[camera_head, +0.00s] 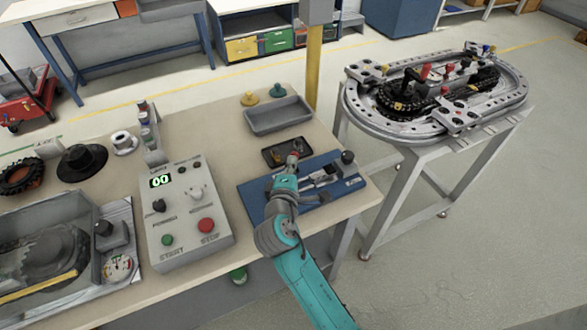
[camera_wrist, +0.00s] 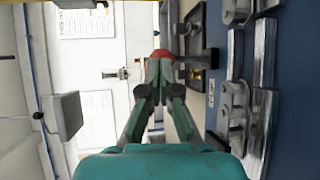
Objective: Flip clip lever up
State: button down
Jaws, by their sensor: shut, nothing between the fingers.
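The blue fixture board (camera_head: 345,185) lies at the right end of the bench, with metal clip parts (camera_head: 318,176) on it. In the wrist view the board (camera_wrist: 295,120) is on the right, with metal clip hardware (camera_wrist: 240,110) and a small label (camera_wrist: 211,93). My gripper (camera_head: 292,160) is over the board's left part; its fingers are shut and empty in the wrist view (camera_wrist: 160,62). A red tip (camera_wrist: 162,54) shows at the fingertips; I cannot tell whether it is the clip lever's end or touches the fingers.
A dark shallow tray (camera_head: 275,152) and a grey bin (camera_head: 278,115) stand behind the board. A control box (camera_head: 185,215) stands to the left. A black knob (camera_head: 347,157) rises at the board's right corner. The ring track (camera_head: 400,128) is on a separate stand at right.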

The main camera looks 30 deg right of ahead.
jog(key=shift+w+r+n+g+y, duration=0.2)
jog(key=shift+w+r+n+g, duration=0.05)
jog(key=shift+w+g, duration=0.25)
jog(key=shift+w+r+n+g+y, duration=0.25)
jog(key=shift+w+g, duration=0.1)
jog(key=shift+g, duration=0.25)
jog(key=shift+s+f, duration=0.1)
jog(key=shift+f, duration=0.15)
jog(key=shift+r, duration=0.25)
jog(key=shift+r, duration=0.6)
jog(key=shift+r, duration=0.1)
